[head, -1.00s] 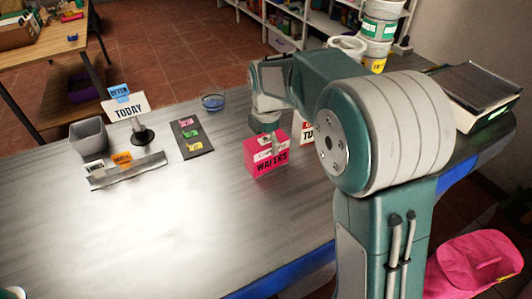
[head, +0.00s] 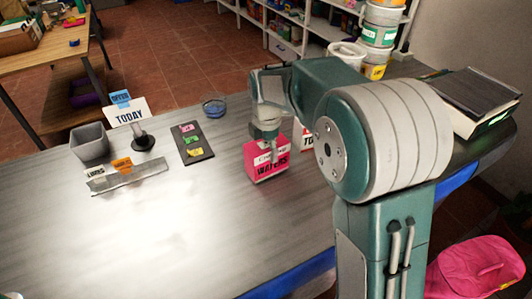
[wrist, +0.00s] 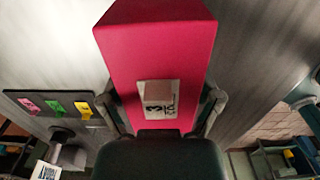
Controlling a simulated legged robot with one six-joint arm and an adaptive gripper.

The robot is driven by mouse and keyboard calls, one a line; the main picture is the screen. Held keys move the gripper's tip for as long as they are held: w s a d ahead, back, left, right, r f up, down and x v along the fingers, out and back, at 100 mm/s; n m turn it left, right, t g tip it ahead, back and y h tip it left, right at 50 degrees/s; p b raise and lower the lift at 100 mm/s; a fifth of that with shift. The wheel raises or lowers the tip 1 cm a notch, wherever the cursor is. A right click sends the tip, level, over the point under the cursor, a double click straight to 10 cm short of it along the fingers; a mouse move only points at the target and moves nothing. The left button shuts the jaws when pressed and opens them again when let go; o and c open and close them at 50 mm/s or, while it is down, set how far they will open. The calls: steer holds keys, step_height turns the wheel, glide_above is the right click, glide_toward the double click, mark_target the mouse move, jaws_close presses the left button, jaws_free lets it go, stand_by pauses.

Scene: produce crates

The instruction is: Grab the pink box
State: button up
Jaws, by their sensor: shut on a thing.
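The pink box (head: 257,165), lettered "WAFERS", stands upright on or just above the grey table, right of the middle in the head view. My gripper (head: 267,138) is over it from above, its fingers at the box's upper part. In the wrist view the pink box (wrist: 155,45) fills the middle, with a small printed label facing the camera. My gripper (wrist: 162,102) is shut on it, one finger against each side. The lower part of the box and its contact with the table are hard to make out.
A "TODAY" sign (head: 130,112), grey bin (head: 90,142) and tag holder (head: 128,180) stand at left. The table's front middle is clear.

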step_height(320, 180, up, 3)
steer(key=shift+w+f, duration=0.1)
steer(key=shift+w, duration=0.05)
steer(key=w+a+r, duration=0.9)
steer(key=a, duration=0.1)
steer(key=shift+w+r, duration=0.25)
steer(key=shift+w, duration=0.05)
